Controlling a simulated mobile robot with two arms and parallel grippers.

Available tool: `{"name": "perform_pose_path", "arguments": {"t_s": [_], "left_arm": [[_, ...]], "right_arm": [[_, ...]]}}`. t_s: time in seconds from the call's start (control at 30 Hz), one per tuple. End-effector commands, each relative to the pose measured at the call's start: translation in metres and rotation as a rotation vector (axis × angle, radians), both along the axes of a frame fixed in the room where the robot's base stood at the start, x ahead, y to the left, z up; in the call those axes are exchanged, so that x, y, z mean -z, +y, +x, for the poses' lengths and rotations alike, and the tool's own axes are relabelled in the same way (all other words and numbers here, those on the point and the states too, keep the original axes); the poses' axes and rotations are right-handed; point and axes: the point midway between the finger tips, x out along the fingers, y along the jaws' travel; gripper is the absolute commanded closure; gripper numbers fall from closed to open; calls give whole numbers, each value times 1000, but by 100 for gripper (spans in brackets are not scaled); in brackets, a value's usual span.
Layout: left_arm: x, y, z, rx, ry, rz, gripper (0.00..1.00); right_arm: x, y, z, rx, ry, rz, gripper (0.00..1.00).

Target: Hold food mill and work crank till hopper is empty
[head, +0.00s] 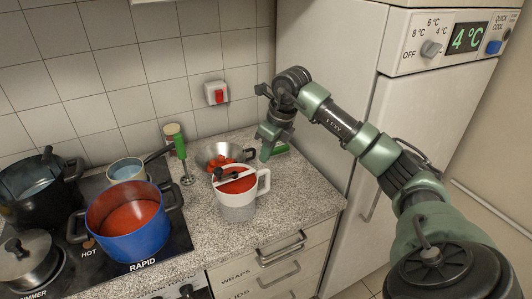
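The food mill (238,206) is a pale, pot-like vessel with a loop handle on its right side, standing upright on the speckled counter. Red pulp shows in its hopper (236,186), and a dark crank with a knob (218,172) lies across the top. My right gripper (266,153) hangs above the counter behind and to the right of the mill, apart from its handle. It is too small and side-on to tell whether its fingers are open. My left gripper is not in view.
A blue pot of red sauce (128,240) and other pots crowd the stove at left. The fridge (330,60) bounds the right; the counter's front right is clear.

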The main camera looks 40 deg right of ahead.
Motion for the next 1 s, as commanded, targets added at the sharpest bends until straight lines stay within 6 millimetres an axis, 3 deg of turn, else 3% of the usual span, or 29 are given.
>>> {"name": "perform_pose_path", "arguments": {"t_s": [1.0], "left_arm": [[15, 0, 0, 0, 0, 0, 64]], "right_arm": [[21, 0, 0, 0, 0, 0, 100]]}}
